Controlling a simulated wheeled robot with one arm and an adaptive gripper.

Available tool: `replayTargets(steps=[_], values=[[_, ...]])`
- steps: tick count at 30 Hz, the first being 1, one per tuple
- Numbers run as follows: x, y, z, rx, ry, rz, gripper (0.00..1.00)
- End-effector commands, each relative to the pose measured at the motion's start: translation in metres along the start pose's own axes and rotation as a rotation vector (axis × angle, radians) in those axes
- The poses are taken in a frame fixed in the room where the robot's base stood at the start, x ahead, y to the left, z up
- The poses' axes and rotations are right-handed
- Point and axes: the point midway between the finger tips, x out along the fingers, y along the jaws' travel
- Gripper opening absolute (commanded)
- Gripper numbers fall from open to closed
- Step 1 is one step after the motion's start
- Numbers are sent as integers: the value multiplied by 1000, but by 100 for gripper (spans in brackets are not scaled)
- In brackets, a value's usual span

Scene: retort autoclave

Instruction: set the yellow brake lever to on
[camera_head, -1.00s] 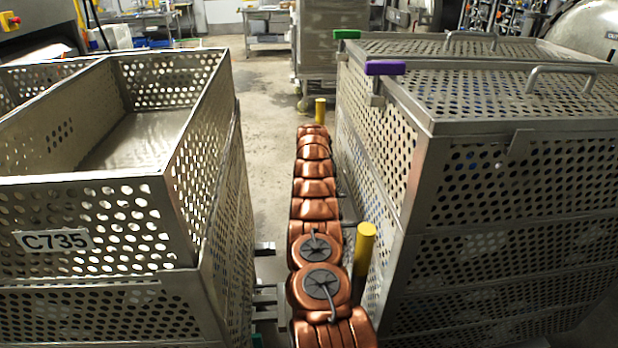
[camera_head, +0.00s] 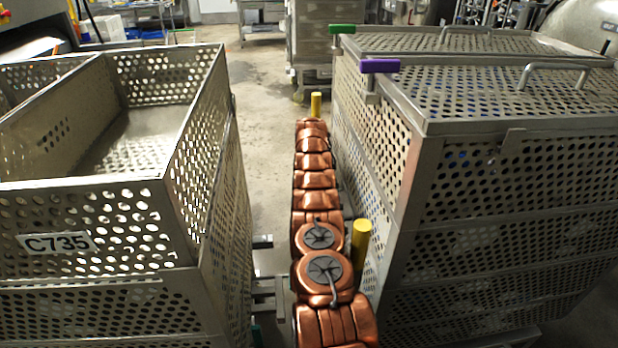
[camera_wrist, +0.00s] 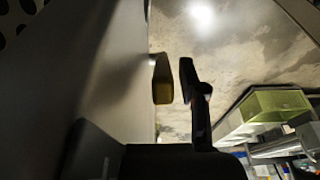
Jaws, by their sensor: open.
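A yellow upright lever or post (camera_head: 361,243) stands by the left side of the lidded basket cart, beside my copper arm. A second yellow one (camera_head: 316,104) shows farther off, beyond the far end of my arm. I cannot tell which is the brake lever. In the wrist view a dark yellow block (camera_wrist: 162,80), in shadow, is close to the left of one black finger of my gripper (camera_wrist: 175,85), with a small gap showing. The gripper is open. Its other finger is not clear, and the gripper is hidden in the head view.
A perforated basket marked C735 (camera_head: 55,243) stands at left. The lidded perforated basket (camera_head: 480,190) at right bears a green handle (camera_head: 342,29) and a purple handle (camera_head: 380,66). My arm lies along the narrow aisle between them. Clear floor (camera_head: 262,75) lies farther on.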

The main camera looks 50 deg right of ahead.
Motion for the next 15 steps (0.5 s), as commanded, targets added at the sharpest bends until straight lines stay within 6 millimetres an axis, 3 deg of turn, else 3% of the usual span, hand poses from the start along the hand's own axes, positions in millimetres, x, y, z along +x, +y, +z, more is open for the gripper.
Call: replayTargets(steps=[8, 15], values=[[-2, -2, -1, -2, 1, -2, 42], [-19, -1, -3, -1, 5, -1, 42]])
